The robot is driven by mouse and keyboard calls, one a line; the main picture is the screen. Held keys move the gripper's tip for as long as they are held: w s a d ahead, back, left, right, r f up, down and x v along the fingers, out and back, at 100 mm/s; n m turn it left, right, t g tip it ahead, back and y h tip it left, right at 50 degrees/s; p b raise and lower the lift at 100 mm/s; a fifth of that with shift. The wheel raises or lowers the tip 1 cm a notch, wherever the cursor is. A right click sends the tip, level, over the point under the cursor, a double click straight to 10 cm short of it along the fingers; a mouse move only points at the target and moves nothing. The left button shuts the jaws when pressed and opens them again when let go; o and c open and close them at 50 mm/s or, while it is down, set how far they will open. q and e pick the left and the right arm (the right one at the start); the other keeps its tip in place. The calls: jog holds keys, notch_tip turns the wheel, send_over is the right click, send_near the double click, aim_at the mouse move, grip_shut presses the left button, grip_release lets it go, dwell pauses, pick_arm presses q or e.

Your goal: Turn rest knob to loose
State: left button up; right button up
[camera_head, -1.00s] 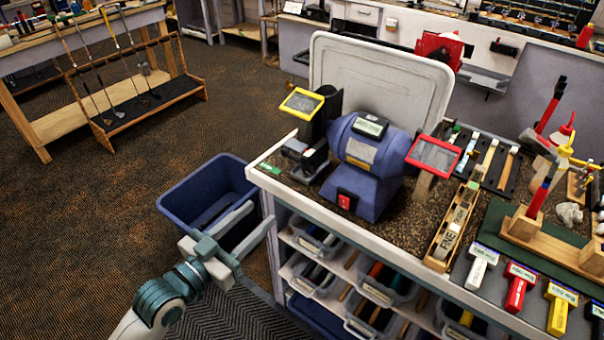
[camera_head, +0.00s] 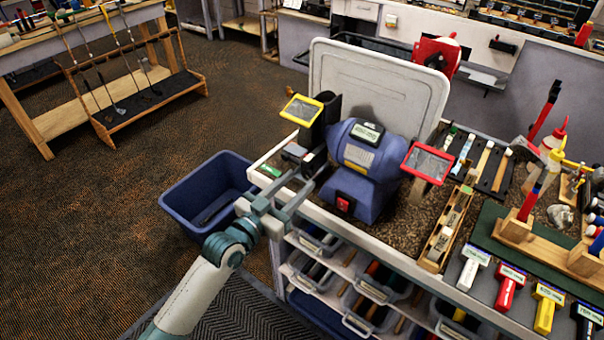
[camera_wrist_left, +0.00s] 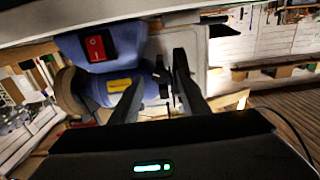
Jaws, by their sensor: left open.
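The blue bench grinder (camera_head: 368,180) stands on the bench with a red switch on its front. Its left tool rest (camera_head: 312,160) is a dark block below the yellow-framed shield. My left gripper (camera_head: 297,178) is open at the bench's front left corner, with its fingers pointing at this rest. In the left wrist view the open fingers (camera_wrist_left: 158,68) frame a small dark part (camera_wrist_left: 161,84) beside the grinder body (camera_wrist_left: 112,85). It may be the rest knob, but it is too small and dark to be sure. No contact is clear. My right gripper is out of view.
A blue bin (camera_head: 205,190) stands on the floor behind my left arm. Shelves with grey trays (camera_head: 385,288) lie under the bench top (camera_head: 405,215). A red-framed shield (camera_head: 430,161) is on the grinder's right.

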aim_at(306, 175)
pick_arm(q)
jog(key=shift+x, duration=1.45)
jog(key=shift+c, duration=0.5)
jog(key=c, duration=0.9)
jog(key=shift+n+p, duration=0.35)
jog(key=shift+n, duration=0.15)
jog(key=n, duration=0.2)
jog(key=shift+r+n, duration=0.1)
jog(key=shift+n, duration=0.2)
jog(key=shift+n+p, duration=0.45)
jog(key=shift+n, duration=1.45)
